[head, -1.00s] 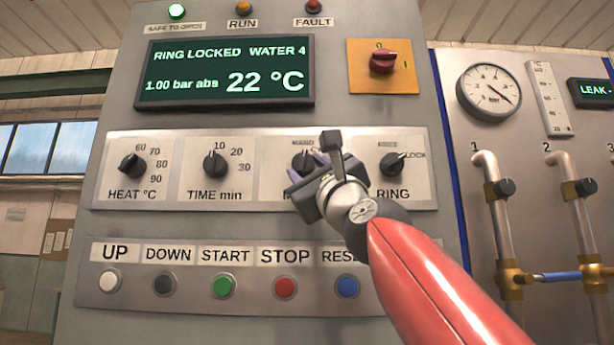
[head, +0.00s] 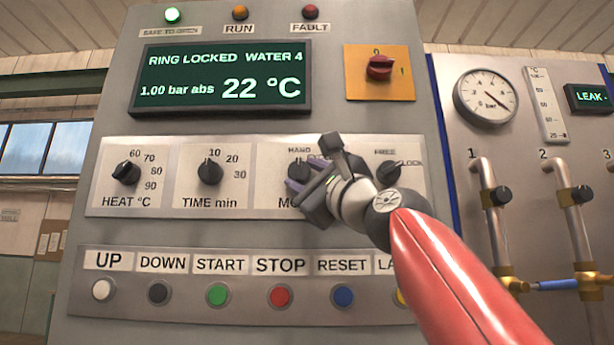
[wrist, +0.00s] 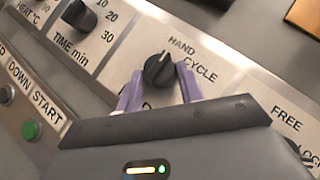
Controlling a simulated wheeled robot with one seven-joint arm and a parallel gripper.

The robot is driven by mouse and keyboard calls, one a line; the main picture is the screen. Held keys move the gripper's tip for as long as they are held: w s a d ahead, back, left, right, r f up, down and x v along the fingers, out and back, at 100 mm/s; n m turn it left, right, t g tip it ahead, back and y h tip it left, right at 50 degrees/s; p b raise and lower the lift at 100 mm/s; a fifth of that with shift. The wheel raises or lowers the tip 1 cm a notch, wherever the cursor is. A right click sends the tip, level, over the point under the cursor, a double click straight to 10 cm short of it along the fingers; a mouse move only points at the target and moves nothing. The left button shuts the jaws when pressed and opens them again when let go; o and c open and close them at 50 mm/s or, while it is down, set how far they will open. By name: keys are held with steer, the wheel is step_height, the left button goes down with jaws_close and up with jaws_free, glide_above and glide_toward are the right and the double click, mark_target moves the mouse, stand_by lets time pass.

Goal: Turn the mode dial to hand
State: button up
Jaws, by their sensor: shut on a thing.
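The mode dial (wrist: 159,70) is a black round knob on a pale plate. In the wrist view its white pointer line aims up and right, roughly at the HAND label (wrist: 181,46); CYCLE is to the right, and a lower label is mostly hidden. In the head view the dial (head: 297,168) is partly covered by my gripper (head: 308,177). My gripper's purple fingers (wrist: 159,90) are on both sides of the dial, shut on it. The gripper body is tilted against the panel.
The time dial (head: 210,171) and heat dial (head: 126,172) are to the left. The ring dial (head: 388,171) is close to the right of my gripper. A row of push buttons (head: 217,295) runs below. A red switch (head: 379,67) is above.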

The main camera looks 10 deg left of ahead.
steer(key=o, duration=1)
steer(key=b+v, duration=0.6)
steer(key=v, duration=0.2)
steer(key=shift+w, duration=0.1)
